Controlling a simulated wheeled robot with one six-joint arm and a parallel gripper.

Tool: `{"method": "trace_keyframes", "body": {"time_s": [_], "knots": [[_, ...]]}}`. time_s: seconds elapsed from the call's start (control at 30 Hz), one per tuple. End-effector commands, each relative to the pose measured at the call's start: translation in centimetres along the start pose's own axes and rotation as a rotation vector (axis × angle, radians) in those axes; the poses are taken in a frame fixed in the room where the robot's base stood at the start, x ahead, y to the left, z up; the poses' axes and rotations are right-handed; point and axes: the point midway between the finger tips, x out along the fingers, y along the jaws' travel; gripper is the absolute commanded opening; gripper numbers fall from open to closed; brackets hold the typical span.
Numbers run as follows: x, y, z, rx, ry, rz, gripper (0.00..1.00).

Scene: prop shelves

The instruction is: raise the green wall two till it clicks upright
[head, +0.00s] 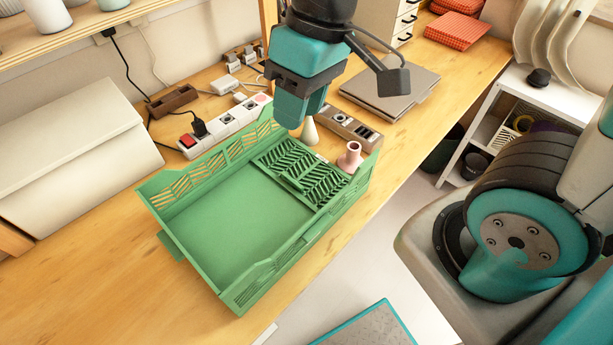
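A green folding crate (222,200) stands on the wooden table. Its long back-left wall (225,148) is up and slotted. Its front-right side (290,262) also stands up. A slotted green panel (318,182) lies folded down inside the far-right end. The near-left end looks low and open, with a small tab sticking out below it. No label shows which wall is wall two. My gripper (300,122) points down above the crate's far end, apart from the folded panel as far as I can see. Its teal fingers overlap in this view, so their gap is hidden.
A pink flared piece (349,157) stands at the crate's far-right corner, and a cream cone (309,132) is behind the far end. Power strips (226,120), a closed laptop (390,85) and a pale box (75,155) surround the crate. The table's front edge is close by.

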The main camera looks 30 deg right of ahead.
Motion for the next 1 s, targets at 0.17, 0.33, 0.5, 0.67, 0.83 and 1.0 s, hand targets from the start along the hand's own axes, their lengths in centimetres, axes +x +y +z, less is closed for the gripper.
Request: {"method": "trace_keyframes", "body": {"time_s": [0.17,0.33,0.5,0.67,0.83,1.0], "knots": [[7.8,6.7,-4.5,0.109,-0.071,0.126,0.36],[11.5,10.4,-6.5,0.165,-0.108,0.206,0.36],[13.1,11.4,-6.8,0.178,-0.118,0.226,0.36],[15.9,12.0,-6.2,0.178,-0.121,0.224,0.36],[19.7,12.8,-5.6,0.179,-0.122,0.224,0.36],[23.4,13.6,-5.1,0.178,-0.121,0.223,0.36]]}}
